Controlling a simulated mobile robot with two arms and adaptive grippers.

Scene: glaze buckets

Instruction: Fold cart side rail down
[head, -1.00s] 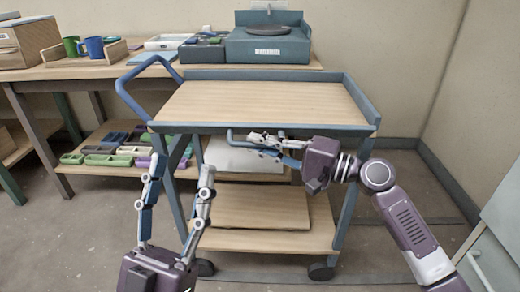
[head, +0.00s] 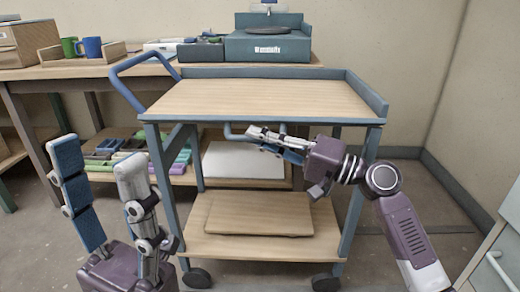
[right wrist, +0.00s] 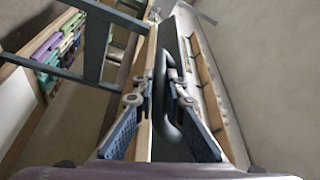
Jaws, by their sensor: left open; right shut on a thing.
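The cart (head: 262,98) stands ahead, with a wooden top on a blue-grey frame. Its side rail (head: 229,132), a blue-grey bar, shows just below the front edge of the top, partly hidden by my right gripper (head: 254,137). That gripper is shut on the rail, coming in from the right. In the right wrist view the rail (right wrist: 168,128) runs between the two fingers (right wrist: 163,88) as a rounded loop. My left gripper (head: 94,156) is open and empty, fingers upright, in front of the cart's left side and apart from it.
The cart's blue push handle (head: 120,88) rises at its left. A wooden board (head: 258,214) lies on the lower shelf. Behind are a workbench (head: 60,72) with mugs and a blue-grey wheel unit (head: 268,47). A drawer cabinet (head: 498,250) stands at the right edge.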

